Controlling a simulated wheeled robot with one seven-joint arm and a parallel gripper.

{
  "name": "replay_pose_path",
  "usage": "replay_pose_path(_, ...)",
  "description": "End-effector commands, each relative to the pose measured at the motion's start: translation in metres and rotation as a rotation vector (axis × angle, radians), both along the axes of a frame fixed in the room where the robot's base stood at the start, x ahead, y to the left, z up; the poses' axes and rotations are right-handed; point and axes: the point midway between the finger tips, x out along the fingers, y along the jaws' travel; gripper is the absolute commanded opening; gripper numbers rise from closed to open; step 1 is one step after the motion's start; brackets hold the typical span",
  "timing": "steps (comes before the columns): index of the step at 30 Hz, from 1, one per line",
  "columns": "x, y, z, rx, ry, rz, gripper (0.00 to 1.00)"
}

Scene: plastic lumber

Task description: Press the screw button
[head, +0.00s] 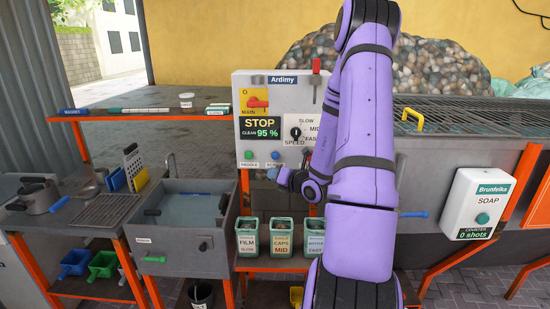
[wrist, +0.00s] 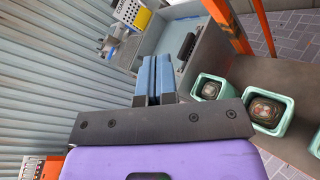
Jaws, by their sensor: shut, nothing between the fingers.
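The grey control panel labelled Ardimy (head: 277,83) stands at the centre of the head view. Near its lower edge are a green button (head: 248,155) over a paddle label and a blue button (head: 275,155) over a small label that is hard to read, likely the screw button. My gripper (head: 273,174) is just below the blue button in the head view; whether it touches the panel cannot be told. In the wrist view its blue fingers (wrist: 153,77) are shut together and empty. The buttons do not show in the wrist view.
A sink basin (head: 178,233) stands to the left. Green bins (head: 247,238) for film and caps sit below the panel. The panel also carries a red and yellow main switch (head: 257,101) and a speed knob (head: 295,133).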

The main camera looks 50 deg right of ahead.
Motion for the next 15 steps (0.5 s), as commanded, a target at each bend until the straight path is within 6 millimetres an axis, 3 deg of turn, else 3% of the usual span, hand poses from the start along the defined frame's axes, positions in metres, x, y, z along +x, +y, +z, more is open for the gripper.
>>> replay_pose_path(15,0.0019,-0.0072,-0.0019,0.009,0.000,-0.015,0.00)
